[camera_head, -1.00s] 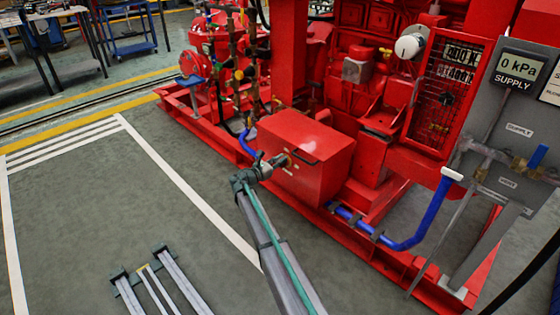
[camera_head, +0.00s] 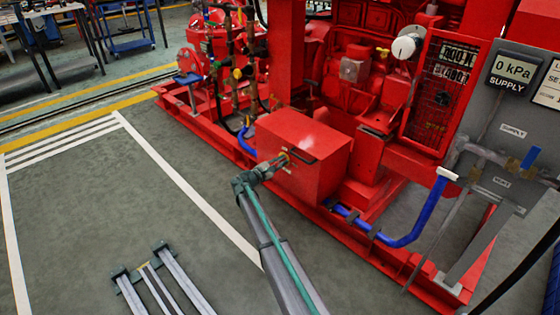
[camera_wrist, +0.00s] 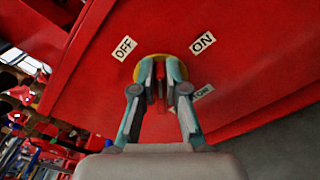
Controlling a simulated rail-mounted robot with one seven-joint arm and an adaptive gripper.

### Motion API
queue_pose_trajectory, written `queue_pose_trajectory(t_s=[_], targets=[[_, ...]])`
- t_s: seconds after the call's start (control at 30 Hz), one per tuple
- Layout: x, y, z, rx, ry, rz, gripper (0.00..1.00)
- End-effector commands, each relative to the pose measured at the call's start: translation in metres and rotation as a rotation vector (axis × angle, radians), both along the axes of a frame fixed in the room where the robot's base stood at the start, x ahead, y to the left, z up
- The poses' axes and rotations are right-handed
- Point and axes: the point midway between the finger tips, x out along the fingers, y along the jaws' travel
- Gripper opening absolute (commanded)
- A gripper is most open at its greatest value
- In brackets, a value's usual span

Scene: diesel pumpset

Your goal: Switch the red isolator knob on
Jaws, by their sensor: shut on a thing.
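The red isolator knob (camera_wrist: 161,98) is on the face of a red box (camera_head: 308,178), on a round yellow plate (camera_wrist: 137,72). In the wrist view, my gripper (camera_wrist: 161,72) has its two fingers on either side of the knob's red handle, shut on it. An OFF label (camera_wrist: 124,48) lies up and left of the knob and an ON label (camera_wrist: 203,43) up and right. A third label (camera_wrist: 200,93) is partly hidden by the right finger. In the head view, my gripper (camera_head: 279,163) meets the box front, and the knob is mostly hidden there.
A black handle bar (camera_head: 298,157) is on the box near the knob. A blue pipe (camera_head: 400,240) runs right of the box. A grey supply panel (camera_head: 490,130) stands at the right.

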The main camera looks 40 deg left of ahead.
Motion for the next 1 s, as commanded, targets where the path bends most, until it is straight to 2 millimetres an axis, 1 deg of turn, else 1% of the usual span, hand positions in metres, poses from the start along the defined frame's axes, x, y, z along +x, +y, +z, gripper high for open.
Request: queue_pose_trajectory(t_s=[0.6,0.8,1.0], targets=[[-0.001,-0.007,-0.014,0.567,-0.052,-0.001,0.00],[-0.001,-0.007,-0.016,0.700,-0.064,-0.001,0.00],[-0.001,-0.008,-0.017,0.782,-0.072,-0.001,0.00]])
